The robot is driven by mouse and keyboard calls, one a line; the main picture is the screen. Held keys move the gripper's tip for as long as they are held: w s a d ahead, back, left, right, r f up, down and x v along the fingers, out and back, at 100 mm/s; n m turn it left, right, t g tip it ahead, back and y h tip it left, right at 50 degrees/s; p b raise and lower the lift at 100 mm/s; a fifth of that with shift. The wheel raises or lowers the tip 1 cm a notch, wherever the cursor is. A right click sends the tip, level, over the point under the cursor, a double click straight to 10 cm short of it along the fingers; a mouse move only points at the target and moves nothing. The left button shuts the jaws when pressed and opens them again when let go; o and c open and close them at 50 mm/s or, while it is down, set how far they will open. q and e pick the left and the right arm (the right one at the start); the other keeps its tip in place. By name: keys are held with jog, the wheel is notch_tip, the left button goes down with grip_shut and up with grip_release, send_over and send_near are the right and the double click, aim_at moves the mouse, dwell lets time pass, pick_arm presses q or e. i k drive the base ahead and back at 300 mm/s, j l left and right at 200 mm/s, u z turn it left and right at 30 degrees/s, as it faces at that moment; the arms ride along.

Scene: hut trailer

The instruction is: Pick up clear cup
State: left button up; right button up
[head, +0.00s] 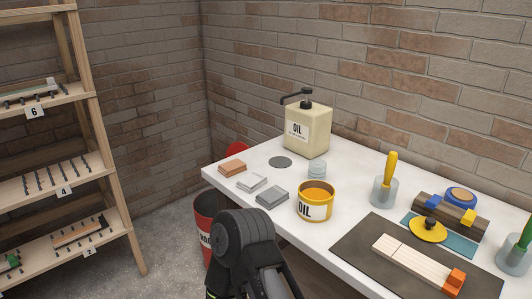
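A small clear cup (317,169), bluish and see-through, stands upright on the white workbench (345,245). It is just in front of the cream oil pump bottle (307,130) and behind the yellow oil tin (315,202). Its lower edge is close to the tin's rim; I cannot tell whether they touch. Two other see-through cups hold tools: one with a yellow handle (390,166) and one with a green handle (526,234) at the right edge. A black link of my own arm rises at the bottom centre, in front of the bench. No gripper fingers show.
Sanding blocks (232,168) lie along the bench's left edge. A dark mat (365,240) with a wooden piece (410,256) and a yellow disc (428,230) are at right. A red bin (204,222) stands below. A wooden shelf (85,165) is at left; brick walls close the back.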

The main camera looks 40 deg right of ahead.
aim_at(317, 170)
jog(key=i+u, duration=0.2)
jog(key=i, duration=0.8)
jog(key=i+l+u, duration=0.1)
jog(key=i+u, duration=0.15)
jog(key=i, duration=0.7)
jog(key=z, duration=4.75)
jog(key=k+j, duration=0.05)
